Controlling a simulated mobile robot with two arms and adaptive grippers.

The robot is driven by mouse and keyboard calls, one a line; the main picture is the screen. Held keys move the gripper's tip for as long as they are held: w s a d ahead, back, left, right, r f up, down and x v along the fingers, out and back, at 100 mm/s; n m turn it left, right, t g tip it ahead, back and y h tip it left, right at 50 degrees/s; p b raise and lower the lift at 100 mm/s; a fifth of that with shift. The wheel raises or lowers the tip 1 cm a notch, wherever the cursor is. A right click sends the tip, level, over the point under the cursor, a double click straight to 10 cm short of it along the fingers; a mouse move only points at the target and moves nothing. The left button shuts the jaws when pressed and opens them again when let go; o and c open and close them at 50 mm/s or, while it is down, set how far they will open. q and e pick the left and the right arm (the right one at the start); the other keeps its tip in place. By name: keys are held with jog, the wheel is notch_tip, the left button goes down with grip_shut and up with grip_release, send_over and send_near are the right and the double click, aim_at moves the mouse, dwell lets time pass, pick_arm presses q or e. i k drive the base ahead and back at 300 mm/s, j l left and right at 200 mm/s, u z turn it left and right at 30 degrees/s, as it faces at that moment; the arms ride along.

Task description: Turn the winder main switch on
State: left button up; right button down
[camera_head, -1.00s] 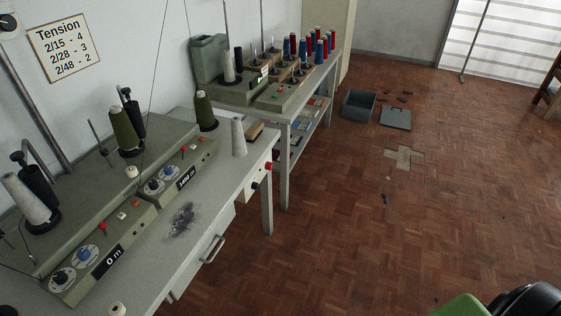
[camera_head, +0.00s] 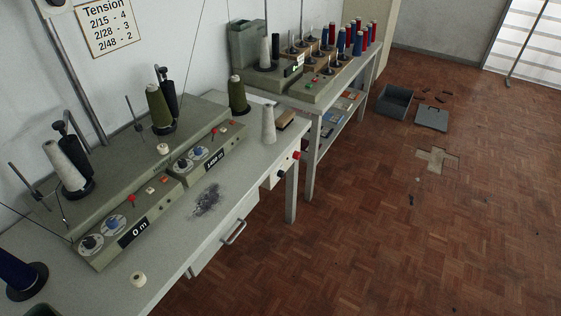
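The winder (camera_head: 150,165) is a long grey-green machine on the near table. Its two sloped front panels carry dials, small red and white buttons and black displays, one reading "0 m" (camera_head: 134,233). At the right end of the table a white box (camera_head: 281,173) under the top carries a red knob (camera_head: 297,155) and a black knob (camera_head: 280,173). I cannot tell from the picture which control is the main switch. Neither of my grippers is in view.
The near table (camera_head: 165,262) has a drawer handle (camera_head: 235,232) sticking out in front. A second table (camera_head: 330,88) with cones stands behind it. A grey bin (camera_head: 394,101) and its lid (camera_head: 432,118) lie on the floor. The parquet at right is mostly clear.

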aim_at(296, 155)
jog(key=i+l+u, duration=0.1)
jog(key=u, duration=0.25)
jog(key=l+u, duration=0.2)
jog(key=u, duration=0.2)
jog(key=i+l+u, duration=0.2)
jog(key=l+u, duration=0.15)
jog(key=l, duration=0.85)
jog(key=l+u, duration=0.3)
jog(key=l, duration=0.9)
jog(key=i, duration=0.05)
